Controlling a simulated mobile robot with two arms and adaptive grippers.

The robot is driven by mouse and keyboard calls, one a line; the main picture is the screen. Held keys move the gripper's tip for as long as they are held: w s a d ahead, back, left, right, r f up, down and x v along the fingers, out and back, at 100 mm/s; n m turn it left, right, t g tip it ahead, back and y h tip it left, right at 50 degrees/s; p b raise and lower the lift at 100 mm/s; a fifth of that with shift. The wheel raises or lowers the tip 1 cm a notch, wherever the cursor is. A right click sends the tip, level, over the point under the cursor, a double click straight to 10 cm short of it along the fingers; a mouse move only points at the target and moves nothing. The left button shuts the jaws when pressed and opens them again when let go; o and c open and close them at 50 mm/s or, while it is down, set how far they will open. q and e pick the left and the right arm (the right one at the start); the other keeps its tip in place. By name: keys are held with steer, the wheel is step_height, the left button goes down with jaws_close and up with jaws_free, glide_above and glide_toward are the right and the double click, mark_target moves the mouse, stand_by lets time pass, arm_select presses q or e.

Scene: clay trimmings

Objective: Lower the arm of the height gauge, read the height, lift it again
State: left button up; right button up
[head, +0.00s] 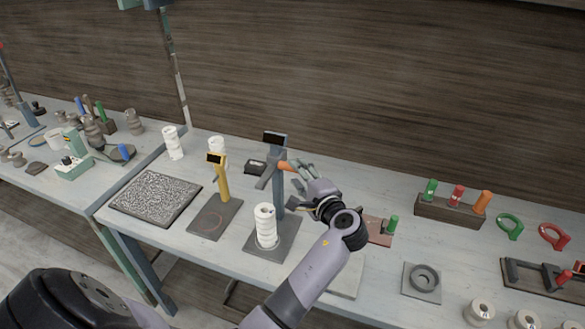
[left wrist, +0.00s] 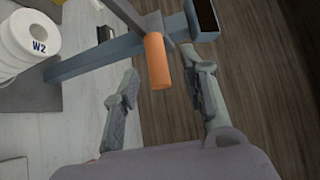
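The height gauge has a blue-grey post (head: 278,192) with a dark display (head: 275,139); no reading is legible. Its grey arm (head: 265,174) juts out to the left, raised above a white ribbed stack (head: 266,228) on the gauge's base (head: 283,236). The stack is marked W2 in the left wrist view (left wrist: 30,38). The arm's orange handle (head: 284,165) points toward my left gripper (head: 300,174). In the left wrist view the fingers are spread apart, with the orange handle (left wrist: 158,62) ahead between them, apparently untouched. My right gripper is not in view.
A yellow gauge (head: 222,183) stands left of the blue-grey one, beside a speckled mat (head: 155,198). More white stacks (head: 172,143) are behind. A wooden block with coloured handles (head: 452,207) and a grey ring plate (head: 422,282) lie to the right.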

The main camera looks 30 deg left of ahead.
arm_select(q)
steer(key=v, duration=0.7)
steer(key=shift+s+d, duration=0.1)
